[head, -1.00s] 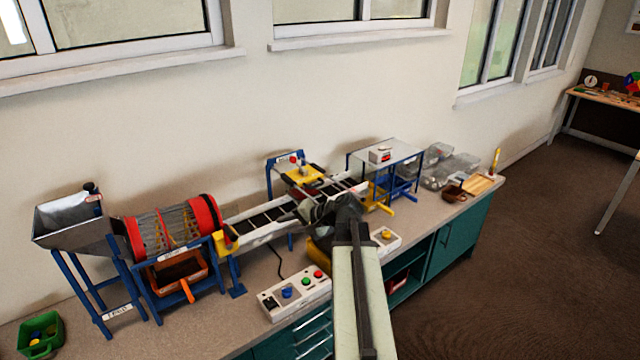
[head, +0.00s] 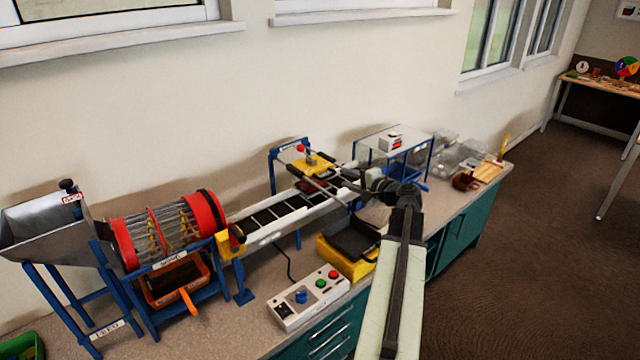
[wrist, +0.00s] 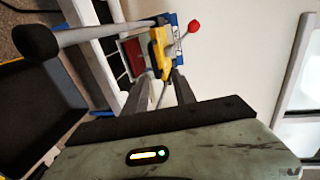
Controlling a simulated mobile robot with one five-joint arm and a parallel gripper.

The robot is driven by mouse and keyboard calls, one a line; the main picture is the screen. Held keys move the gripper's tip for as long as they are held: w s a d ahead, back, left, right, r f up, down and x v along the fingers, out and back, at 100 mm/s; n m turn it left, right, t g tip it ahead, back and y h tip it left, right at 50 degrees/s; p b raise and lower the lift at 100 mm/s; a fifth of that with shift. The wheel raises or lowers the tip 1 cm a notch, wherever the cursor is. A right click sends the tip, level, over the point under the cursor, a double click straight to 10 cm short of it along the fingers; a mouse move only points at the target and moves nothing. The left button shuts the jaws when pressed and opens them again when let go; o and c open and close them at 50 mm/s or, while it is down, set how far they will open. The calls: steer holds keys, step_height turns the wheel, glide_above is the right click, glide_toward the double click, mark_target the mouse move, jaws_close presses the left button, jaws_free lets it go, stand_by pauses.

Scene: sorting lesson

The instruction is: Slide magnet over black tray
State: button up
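The magnet slide is a yellow carriage (head: 318,163) with a red-knobbed lever, on a blue frame across the far side of the conveyor. It also shows in the wrist view (wrist: 157,50), beyond my fingers. The black tray (head: 355,240) sits in a yellow holder on the counter, near side of the conveyor. Its dark inside fills the left of the wrist view (wrist: 35,115). My gripper (head: 330,186) is over the conveyor, pointing at the carriage. In the wrist view its fingers (wrist: 160,80) are apart, with a thin rod showing between them; contact is unclear.
A grey bar with a black knob (wrist: 36,42) juts out left of my fingers. The conveyor (head: 270,222) leads to a red-ended drum (head: 205,215). A control box (head: 308,297) stands in front. A clear-topped blue stand (head: 405,150) is at right. Open floor lies right of the counter.

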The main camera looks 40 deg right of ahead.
mark_target(330, 176)
steer(key=x, duration=0.3)
steer(key=b+x, duration=0.1)
steer(key=x, duration=0.2)
steer(key=f+b+x, duration=0.1)
steer(key=x, duration=0.2)
steer(key=shift+w+a+f, duration=0.2)
steer(key=shift+w+a, duration=0.05)
steer(key=shift+a, duration=0.05)
steer(key=shift+s, duration=0.1)
jaws_close()
stand_by(1.0)
